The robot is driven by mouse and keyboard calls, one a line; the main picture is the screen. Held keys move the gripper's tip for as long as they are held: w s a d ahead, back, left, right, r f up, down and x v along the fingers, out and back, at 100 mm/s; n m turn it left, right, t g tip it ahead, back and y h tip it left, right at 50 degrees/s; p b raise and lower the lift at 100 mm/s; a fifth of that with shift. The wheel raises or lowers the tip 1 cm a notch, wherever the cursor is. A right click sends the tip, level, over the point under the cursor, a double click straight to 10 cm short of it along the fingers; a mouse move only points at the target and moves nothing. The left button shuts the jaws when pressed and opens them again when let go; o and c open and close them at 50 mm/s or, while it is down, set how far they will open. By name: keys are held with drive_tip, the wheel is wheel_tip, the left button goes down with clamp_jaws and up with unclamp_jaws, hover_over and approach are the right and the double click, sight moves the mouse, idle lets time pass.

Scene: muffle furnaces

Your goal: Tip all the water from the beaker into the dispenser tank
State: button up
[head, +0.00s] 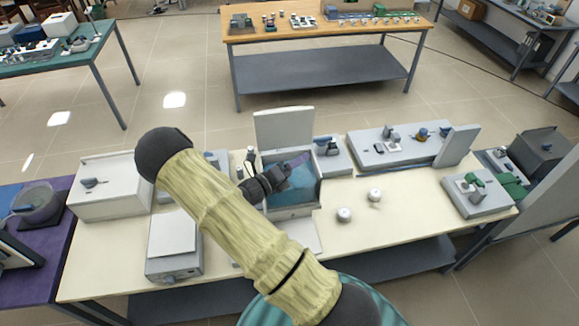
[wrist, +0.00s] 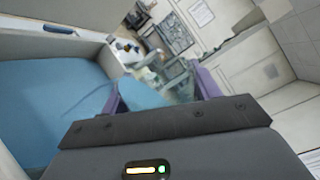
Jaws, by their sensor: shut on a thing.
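The dispenser tank (head: 308,198) is a pale box on the bench with its white lid (head: 284,128) raised at the back. Blue water shows inside it, and the tank's wall (wrist: 62,44) and water fill the left of the wrist view. My gripper (head: 296,162) is over the tank opening. In the wrist view its purple fingers (wrist: 160,94) are shut on the clear beaker (wrist: 181,86), which looks tilted. Blue shows through or in the beaker. A faint curved outline lies left of the fingers; I cannot tell whether it is rim or stream. My gripper mostly hides the beaker in the head view.
White boxes (head: 110,188) and a grey device with a pale top (head: 173,235) stand left of the tank. Two small white round items (head: 344,215) sit to its right. A long grey tray (head: 400,150) lies behind them.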

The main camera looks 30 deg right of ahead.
drive_tip(key=shift+w+f+n+p, duration=0.25)
drive_tip(key=shift+n+p, duration=0.35)
drive_tip(key=shift+n, duration=0.2)
idle(0.5)
drive_tip(key=shift+w+n+p, duration=0.1)
drive_tip(key=shift+n+p, duration=0.25)
drive_tip(key=shift+n, duration=0.05)
idle(0.5)
drive_tip(key=shift+r+n+p, duration=0.2)
drive_tip(key=shift+n+p, duration=0.1)
drive_tip(key=shift+p, duration=0.1)
drive_tip(key=shift+w+a, duration=0.1)
drive_tip(key=shift+w, duration=0.05)
idle(0.7)
drive_tip(key=shift+n, duration=0.5)
drive_tip(key=shift+r, duration=0.1)
drive_tip(key=shift+w+n, duration=0.15)
drive_tip(key=shift+n, duration=0.25)
drive_tip(key=shift+r, duration=0.1)
drive_tip(key=shift+w+r+n, duration=0.1)
drive_tip(key=shift+w+n, duration=0.1)
drive_tip(key=shift+n, duration=0.5)
